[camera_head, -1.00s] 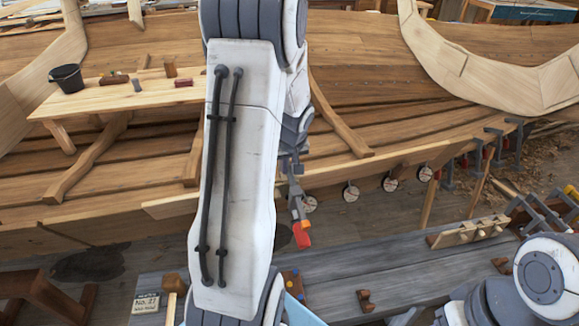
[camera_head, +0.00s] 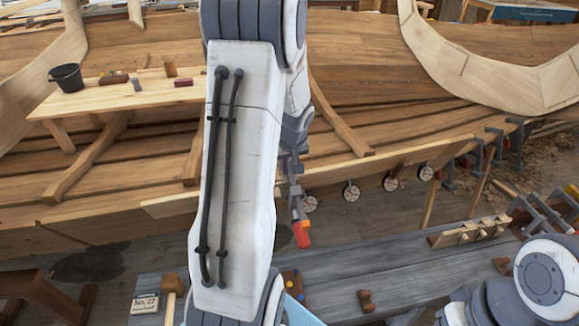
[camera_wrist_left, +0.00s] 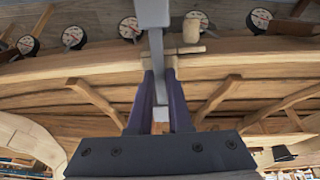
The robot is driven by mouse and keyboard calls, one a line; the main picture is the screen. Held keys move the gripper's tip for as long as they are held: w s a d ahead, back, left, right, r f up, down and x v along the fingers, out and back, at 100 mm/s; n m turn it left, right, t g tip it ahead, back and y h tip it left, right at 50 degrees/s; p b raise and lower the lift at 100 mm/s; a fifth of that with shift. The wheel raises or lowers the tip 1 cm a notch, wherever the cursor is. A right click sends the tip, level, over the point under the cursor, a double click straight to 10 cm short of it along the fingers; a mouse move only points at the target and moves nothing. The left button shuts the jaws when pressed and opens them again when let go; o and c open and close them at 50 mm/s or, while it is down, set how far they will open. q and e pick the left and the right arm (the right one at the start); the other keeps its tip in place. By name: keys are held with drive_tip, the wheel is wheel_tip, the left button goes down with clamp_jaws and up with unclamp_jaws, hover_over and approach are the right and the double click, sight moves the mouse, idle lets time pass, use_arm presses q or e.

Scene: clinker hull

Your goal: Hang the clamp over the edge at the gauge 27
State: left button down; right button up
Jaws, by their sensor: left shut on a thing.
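The clamp (camera_head: 297,205), grey with an orange-red end, hangs from my left gripper (camera_head: 291,160) in front of the hull's lower edge. In the left wrist view, the gripper's dark fingers (camera_wrist_left: 161,95) are shut on the clamp's grey bar (camera_wrist_left: 157,65). Several round white gauges line the plank edge; one (camera_head: 310,203) is just beside the clamp in the head view, others (camera_head: 351,193) (camera_head: 390,183) are further right. Their numbers are too small to read. I cannot tell whether the clamp touches the edge. My right gripper is out of view.
A grey bench (camera_head: 380,265) lies below, with a wooden rack (camera_head: 470,231) and a small brown block (camera_head: 367,301). Several clamps (camera_head: 477,160) hang on the hull edge at right. A mallet (camera_head: 174,285) and a number card (camera_head: 145,303) lie at lower left.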

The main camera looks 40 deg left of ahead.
use_arm(q)
drive_tip(key=shift+d+b, duration=0.15)
drive_tip(key=shift+b, duration=0.15)
drive_tip(key=c, duration=0.8)
unclamp_jaws()
drive_tip(key=shift+c, duration=0.2)
drive_tip(key=shift+o, duration=0.4)
drive_tip(key=shift+s, duration=0.1)
drive_tip(key=shift+f, duration=0.1)
drive_tip(key=v, duration=1)
drive_tip(key=shift+r+b, duration=0.3)
drive_tip(key=shift+b, duration=0.05)
drive_tip(key=shift+d, duration=0.15)
